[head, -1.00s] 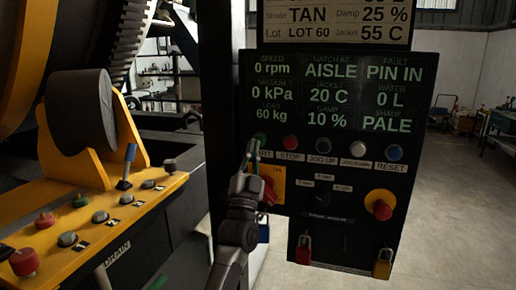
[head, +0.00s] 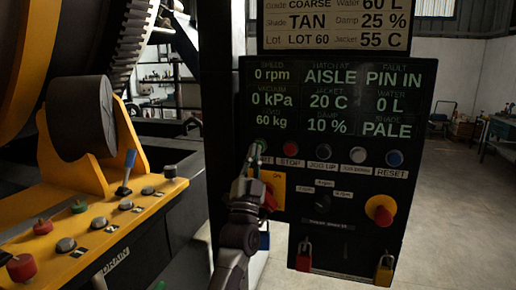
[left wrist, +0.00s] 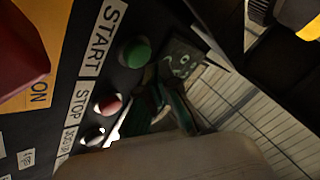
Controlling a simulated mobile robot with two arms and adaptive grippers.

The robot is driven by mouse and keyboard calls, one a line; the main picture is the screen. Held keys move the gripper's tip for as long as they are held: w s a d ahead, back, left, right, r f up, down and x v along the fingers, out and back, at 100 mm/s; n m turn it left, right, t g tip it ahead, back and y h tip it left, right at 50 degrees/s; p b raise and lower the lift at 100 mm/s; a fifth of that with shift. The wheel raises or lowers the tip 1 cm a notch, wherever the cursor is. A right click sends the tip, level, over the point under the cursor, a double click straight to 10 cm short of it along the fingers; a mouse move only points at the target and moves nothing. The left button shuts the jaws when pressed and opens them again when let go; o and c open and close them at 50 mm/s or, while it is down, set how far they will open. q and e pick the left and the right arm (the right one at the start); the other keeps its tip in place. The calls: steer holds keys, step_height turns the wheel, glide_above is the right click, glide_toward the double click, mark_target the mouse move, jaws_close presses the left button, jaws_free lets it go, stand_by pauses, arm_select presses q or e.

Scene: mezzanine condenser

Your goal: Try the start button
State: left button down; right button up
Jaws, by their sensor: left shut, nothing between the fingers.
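The green start button (head: 261,145) is at the left end of the button row on the black control panel (head: 228,175). In the left wrist view the green button (left wrist: 134,52) sits beside its START label (left wrist: 102,37). My left gripper (head: 253,158) is shut and empty, its tips at the start button, partly covering it and its label. I cannot tell whether they touch it. The display (head: 335,100) reads 0 rpm, hatch at AISLE, fault PIN IN. My right gripper is not in view.
The red stop button (head: 291,148) is close on the right. A yellow plate with a red switch (head: 269,198) is just below the gripper. A red emergency knob (head: 381,212) and padlocks (head: 304,253) are lower right. A yellow console (head: 135,218) stands left. Open floor lies right.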

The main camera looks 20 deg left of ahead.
arm_select(q)
steer(key=shift+w, duration=0.15)
stand_by(0.5)
steer(key=shift+w, duration=0.3)
steer(key=shift+w+b, duration=0.45)
steer(key=shift+b, duration=0.05)
stand_by(0.6)
steer(key=shift+s, duration=0.2)
steer(key=shift+s+p, duration=0.4)
steer(key=shift+p, duration=0.1)
steer(key=shift+s, duration=0.3)
